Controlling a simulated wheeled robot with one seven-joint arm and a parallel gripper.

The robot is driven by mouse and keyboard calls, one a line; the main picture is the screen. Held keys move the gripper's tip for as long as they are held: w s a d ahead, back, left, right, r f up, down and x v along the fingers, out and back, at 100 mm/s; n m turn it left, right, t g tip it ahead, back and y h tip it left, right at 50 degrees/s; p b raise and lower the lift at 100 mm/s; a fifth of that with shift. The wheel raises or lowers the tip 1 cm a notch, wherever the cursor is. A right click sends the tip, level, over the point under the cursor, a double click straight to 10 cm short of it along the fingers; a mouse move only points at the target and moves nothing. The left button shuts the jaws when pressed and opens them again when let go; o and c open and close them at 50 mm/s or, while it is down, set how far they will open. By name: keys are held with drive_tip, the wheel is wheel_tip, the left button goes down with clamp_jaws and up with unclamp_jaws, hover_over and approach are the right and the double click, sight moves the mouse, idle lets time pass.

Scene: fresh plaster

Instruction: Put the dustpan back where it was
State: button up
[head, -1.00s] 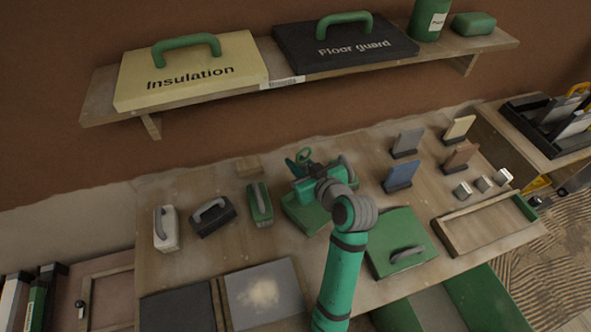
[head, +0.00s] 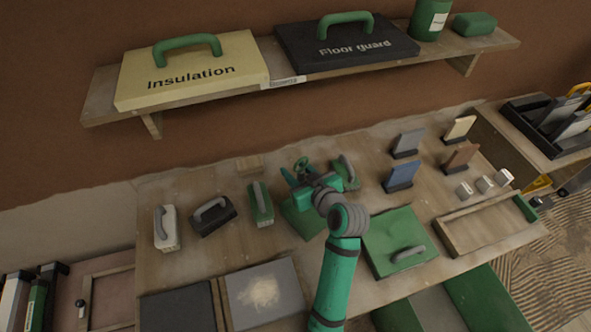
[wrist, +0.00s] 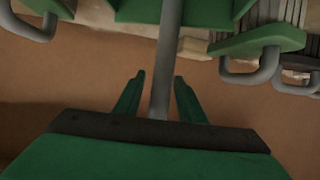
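A green pan-like body (head: 303,222) with a flat face stands on the workbench in the head view; I take it as the dustpan. In the wrist view its green part (wrist: 185,12) is at the top edge, and a straight grey handle (wrist: 162,60) runs down from it. My gripper (head: 296,178) is just behind and above the green body. In the wrist view my gripper's (wrist: 160,76) two green fingers stand on either side of the handle. A gap shows on the left of the handle; the right fingertip looks close to it. Contact is unclear.
A green brush (head: 261,204), a black one (head: 212,215) and a white one (head: 165,228) stand left. Another green handled tool (head: 346,172) is close on the right. A green lid (head: 400,243) lies right front. The shelf (head: 300,79) hangs above, behind.

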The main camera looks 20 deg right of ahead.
drive_tip(key=shift+r, duration=0.1)
drive_tip(key=v, duration=1.2)
idle(0.4)
